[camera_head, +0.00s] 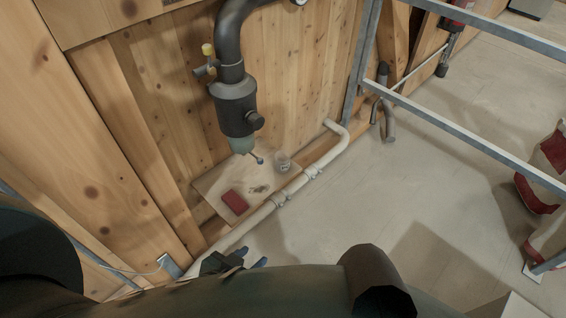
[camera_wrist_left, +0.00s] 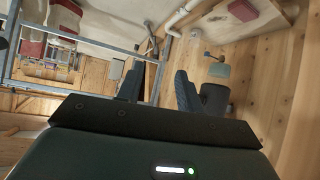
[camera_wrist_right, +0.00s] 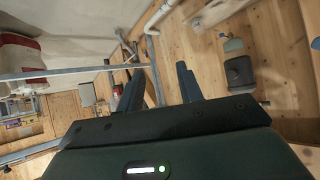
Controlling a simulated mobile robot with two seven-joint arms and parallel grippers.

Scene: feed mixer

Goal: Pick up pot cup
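A small clear cup (camera_head: 282,161), which looks like the pot cup, stands on a wooden board (camera_head: 212,186) low by the wall in the head view. In the left wrist view a small pale shape (camera_wrist_left: 196,32) near the board looks like the same cup. My left gripper (camera_head: 250,259) shows at the bottom of the head view, apart from the cup. In the left wrist view its fingers (camera_wrist_left: 160,88) are spread and empty. My right gripper is open and empty in the right wrist view (camera_wrist_right: 158,90). I cannot make out the cup there.
A red block (camera_head: 234,202) lies on the board. A black pipe (camera_head: 236,105) with a greenish end hangs over the board's back edge. A white pipe (camera_head: 262,211) runs along the board's front. Metal rails (camera_head: 450,130) cross at right. Open floor (camera_head: 400,185) lies beyond the pipe.

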